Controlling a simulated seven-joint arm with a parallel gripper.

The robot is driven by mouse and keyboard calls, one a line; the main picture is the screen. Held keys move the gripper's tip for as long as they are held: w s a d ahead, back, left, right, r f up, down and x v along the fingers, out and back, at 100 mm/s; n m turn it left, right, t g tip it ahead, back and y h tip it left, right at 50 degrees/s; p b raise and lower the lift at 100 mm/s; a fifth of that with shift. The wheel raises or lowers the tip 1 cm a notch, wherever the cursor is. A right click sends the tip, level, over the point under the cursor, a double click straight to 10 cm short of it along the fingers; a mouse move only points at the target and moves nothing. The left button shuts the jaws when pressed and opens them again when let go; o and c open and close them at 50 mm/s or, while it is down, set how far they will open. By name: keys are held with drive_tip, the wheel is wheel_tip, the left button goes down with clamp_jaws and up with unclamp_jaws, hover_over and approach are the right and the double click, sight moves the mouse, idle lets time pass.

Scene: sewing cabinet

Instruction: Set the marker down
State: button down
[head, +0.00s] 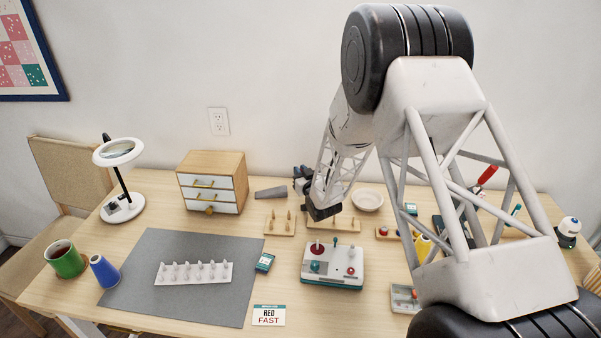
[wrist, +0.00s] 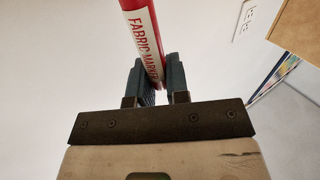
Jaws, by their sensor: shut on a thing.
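The marker (wrist: 141,27) is red with a white label reading "FABRIC MARKER". In the wrist view it stands between the two fingers of my gripper (wrist: 155,75), slightly tilted, with its upper end out of the frame. My gripper is shut on it. In the head view my gripper (head: 303,180) is a dark shape above the back middle of the table, and I cannot make out the marker there.
The table (head: 60,297) carries a grey mat (head: 190,306) with a white pegged rack (head: 194,273), a control box (head: 333,268), a "RED FAST" card (head: 268,315), a drawer cabinet (head: 212,181), a lamp (head: 123,205), wooden peg stands (head: 280,224) and a bowl (head: 367,200). My arm hides much of the right side.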

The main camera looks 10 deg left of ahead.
drive_tip(key=shift+s+f, duration=0.25)
drive_tip(key=shift+f, duration=0.8)
drive_tip(key=c, duration=1)
unclamp_jaws()
drive_tip(key=shift+c, duration=0.2)
drive_tip(key=shift+r, duration=0.5)
drive_tip(key=s+d+r, duration=0.2)
drive_tip(key=s+r, duration=0.1)
drive_tip(key=s, duration=0.4)
drive_tip(key=s+d+r, duration=0.2)
drive_tip(key=s+r, duration=0.1)
drive_tip(key=s, duration=0.4)
drive_tip(key=shift+s+d, duration=0.4)
